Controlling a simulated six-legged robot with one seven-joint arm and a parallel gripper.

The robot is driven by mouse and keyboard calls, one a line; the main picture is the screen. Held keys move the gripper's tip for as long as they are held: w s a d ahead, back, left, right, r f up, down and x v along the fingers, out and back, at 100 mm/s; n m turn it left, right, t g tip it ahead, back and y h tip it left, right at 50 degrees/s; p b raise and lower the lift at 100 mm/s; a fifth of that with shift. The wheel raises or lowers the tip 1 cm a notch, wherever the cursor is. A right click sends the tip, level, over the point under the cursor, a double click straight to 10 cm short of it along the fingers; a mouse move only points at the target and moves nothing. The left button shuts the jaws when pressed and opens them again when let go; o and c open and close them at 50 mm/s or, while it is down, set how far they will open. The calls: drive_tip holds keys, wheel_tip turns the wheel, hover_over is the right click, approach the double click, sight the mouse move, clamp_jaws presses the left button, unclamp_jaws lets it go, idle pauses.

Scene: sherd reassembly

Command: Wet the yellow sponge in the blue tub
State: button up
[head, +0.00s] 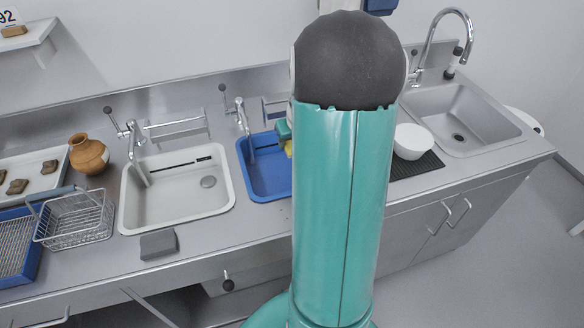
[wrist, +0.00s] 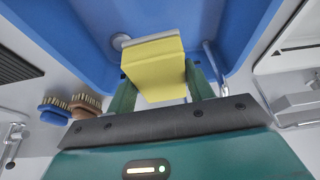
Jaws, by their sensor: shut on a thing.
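The yellow sponge (wrist: 153,72) is held between the two green fingers of my gripper (wrist: 155,88) in the wrist view. In the head view a small part of the sponge (head: 288,148) shows at the left edge of my arm, over the blue tub. The blue tub (head: 262,180) is set in the counter, its right part hidden behind my arm. In the wrist view the tub (wrist: 95,22) surrounds the far side of the sponge. I cannot tell whether the sponge touches the tub floor or whether water is in it.
A white tub (head: 180,195) is left of the blue tub. A grey block (head: 158,244), a wire basket (head: 75,218) and a clay jug (head: 88,154) are further left. A white bowl (head: 412,141) and steel sink (head: 458,118) are right. Brushes (wrist: 85,104) show in the wrist view.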

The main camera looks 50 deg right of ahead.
drive_tip(key=shift+r, duration=0.15)
drive_tip(key=shift+r, duration=1.9)
